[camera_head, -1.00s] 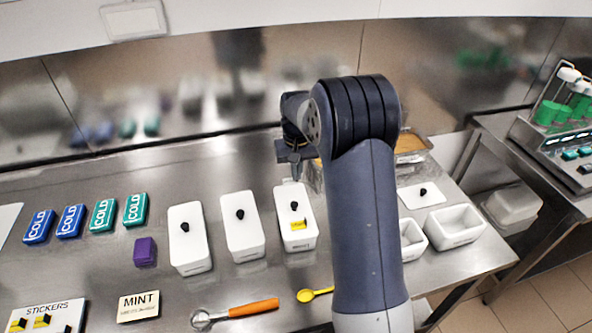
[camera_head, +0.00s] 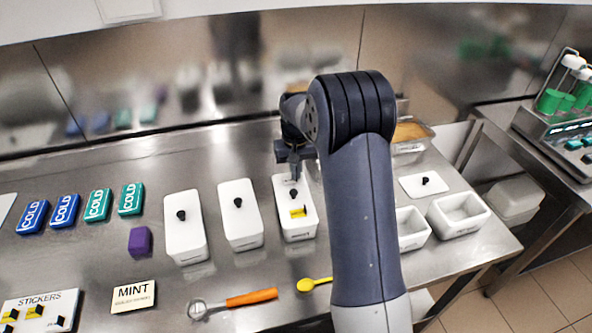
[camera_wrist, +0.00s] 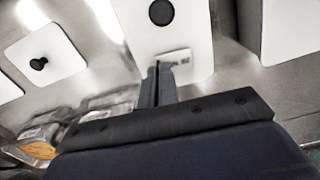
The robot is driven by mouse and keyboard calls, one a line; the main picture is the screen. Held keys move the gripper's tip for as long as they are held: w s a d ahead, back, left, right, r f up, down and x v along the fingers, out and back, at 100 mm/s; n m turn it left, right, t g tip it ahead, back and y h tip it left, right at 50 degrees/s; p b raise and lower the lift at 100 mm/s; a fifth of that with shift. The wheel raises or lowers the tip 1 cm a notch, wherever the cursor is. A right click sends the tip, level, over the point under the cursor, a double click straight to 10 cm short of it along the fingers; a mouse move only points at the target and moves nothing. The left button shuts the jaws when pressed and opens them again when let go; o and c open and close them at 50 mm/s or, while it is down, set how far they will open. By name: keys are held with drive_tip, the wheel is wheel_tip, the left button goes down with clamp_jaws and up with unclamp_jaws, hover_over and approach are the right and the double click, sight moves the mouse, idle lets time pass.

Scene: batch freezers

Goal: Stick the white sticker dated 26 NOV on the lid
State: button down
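The rightmost of the lidded white tubs (camera_head: 299,226) stands mid-table. Its lid has a black knob (camera_head: 293,192) and a yellow sticker (camera_head: 298,212) on the near part. My gripper (camera_head: 294,178) is over the far end of this lid. In the wrist view, the lid (camera_wrist: 135,25) and its knob (camera_wrist: 161,12) are beyond my gripper (camera_wrist: 156,70). The fingers look nearly together. A small white sticker (camera_wrist: 174,58) with dark print is at the fingertips, close over the lid's end. Its date is unreadable. I cannot tell whether it touches the lid.
Two more lidded tubs (camera_head: 184,228) (camera_head: 240,215) stand to the left. Open tubs (camera_head: 459,214) and a loose lid (camera_head: 424,186) are to the right. A STICKERS board (camera_head: 40,311), a MINT card (camera_head: 133,296), an orange-handled scoop (camera_head: 250,297) and a yellow spoon (camera_head: 312,284) lie in front.

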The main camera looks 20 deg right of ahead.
drive_tip(key=shift+f, duration=0.35)
idle(0.4)
drive_tip(key=c, duration=2.1)
unclamp_jaws()
drive_tip(key=shift+c, duration=0.2)
drive_tip(key=o, duration=0.5)
drive_tip(key=shift+o, duration=0.6)
drive_tip(key=o, duration=0.5)
drive_tip(key=shift+r, duration=0.15)
drive_tip(key=shift+r+p, duration=2.3)
drive_tip(key=shift+r, duration=1.1)
